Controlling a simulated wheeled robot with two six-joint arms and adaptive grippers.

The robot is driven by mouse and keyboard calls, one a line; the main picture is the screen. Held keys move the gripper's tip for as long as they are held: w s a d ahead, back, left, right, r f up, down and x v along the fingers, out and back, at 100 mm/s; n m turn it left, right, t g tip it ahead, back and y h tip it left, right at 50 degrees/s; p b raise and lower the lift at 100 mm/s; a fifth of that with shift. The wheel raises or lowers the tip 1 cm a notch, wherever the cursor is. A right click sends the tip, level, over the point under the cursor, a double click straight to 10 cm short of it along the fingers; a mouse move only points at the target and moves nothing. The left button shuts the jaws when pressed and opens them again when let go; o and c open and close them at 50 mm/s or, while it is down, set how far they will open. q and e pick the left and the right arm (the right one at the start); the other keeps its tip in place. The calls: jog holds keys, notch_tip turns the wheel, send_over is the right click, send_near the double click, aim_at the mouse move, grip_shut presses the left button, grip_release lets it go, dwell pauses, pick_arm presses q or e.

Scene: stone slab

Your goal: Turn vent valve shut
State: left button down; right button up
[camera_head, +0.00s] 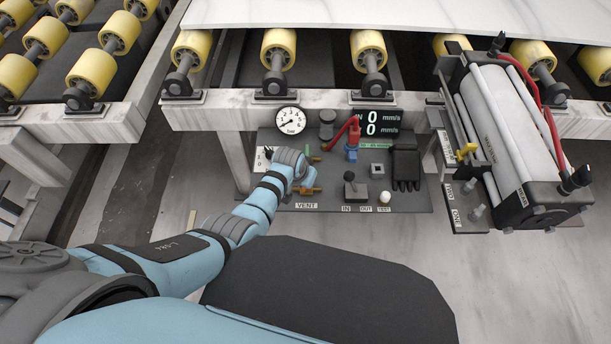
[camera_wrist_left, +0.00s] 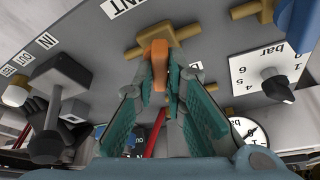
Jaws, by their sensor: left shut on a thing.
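The vent valve is a brass pipe piece with an orange lever on the panel by the VENT label. In the left wrist view its brass body (camera_wrist_left: 181,35) is at the top and its orange lever (camera_wrist_left: 158,62) points down between my fingers, roughly crosswise to the body. My left gripper (camera_wrist_left: 160,85) has its teal fingers shut on the lever. In the head view the brass body (camera_head: 308,190) shows just past my left gripper (camera_head: 298,180); the lever is mostly hidden there. My right gripper is not in view.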

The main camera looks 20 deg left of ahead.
pick_arm(q)
jog(key=n+y, duration=0.1)
jog(key=n, duration=0.1)
jog(key=shift+d+n, duration=0.15)
jog(key=shift+n, duration=0.15)
jog(key=shift+n+y, duration=0.5)
jog(key=shift+n, duration=0.7)
jog(key=c, duration=1.6)
grip_release()
jog(key=shift+c, duration=0.2)
